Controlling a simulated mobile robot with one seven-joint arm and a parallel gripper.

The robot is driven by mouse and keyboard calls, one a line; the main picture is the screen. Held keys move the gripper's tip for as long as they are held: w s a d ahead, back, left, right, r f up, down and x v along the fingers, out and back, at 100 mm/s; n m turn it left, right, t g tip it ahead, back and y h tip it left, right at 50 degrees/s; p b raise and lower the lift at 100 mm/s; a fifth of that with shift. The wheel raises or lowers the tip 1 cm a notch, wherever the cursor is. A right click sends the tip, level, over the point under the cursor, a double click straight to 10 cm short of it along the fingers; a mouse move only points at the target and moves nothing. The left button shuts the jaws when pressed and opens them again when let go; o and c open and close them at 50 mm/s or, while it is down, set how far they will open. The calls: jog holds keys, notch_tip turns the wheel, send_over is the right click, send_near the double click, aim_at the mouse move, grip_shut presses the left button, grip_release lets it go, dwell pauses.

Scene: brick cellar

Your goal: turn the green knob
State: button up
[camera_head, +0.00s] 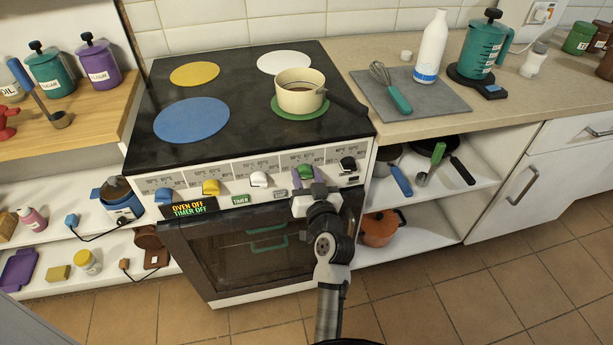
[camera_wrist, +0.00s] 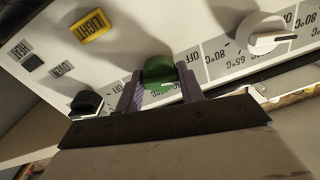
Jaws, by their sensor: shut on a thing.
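The green knob (camera_head: 306,171) sits on the stove's front panel, between the white knob (camera_head: 259,179) and the black knob (camera_head: 348,164). My gripper (camera_head: 306,178) is at the panel, with its purple fingers on either side of the green knob. In the wrist view, the green knob (camera_wrist: 160,71) is between the two fingers of my gripper (camera_wrist: 158,84), which is shut on it. A pale pointer mark shows on the knob's face. The knob's lower part is hidden by my gripper.
A cream pot (camera_head: 300,94) stands on the green burner (camera_head: 300,110), its dark handle reaching out to the right. The yellow knob (camera_head: 211,187) and blue knob (camera_head: 164,196) are farther left. The oven door (camera_head: 250,255) is below the panel. Open floor lies in front.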

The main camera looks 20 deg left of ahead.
jog(key=shift+c, duration=1)
jog(key=shift+m, duration=0.4)
jog(key=m, duration=0.3)
jog(key=shift+m, duration=0.3)
jog(key=m+p, duration=0.1)
jog(key=m, duration=0.4)
jog(key=shift+m+p, duration=0.3)
jog(key=shift+p, duration=0.05)
jog(key=o, duration=1)
jog(key=shift+w, duration=0.1)
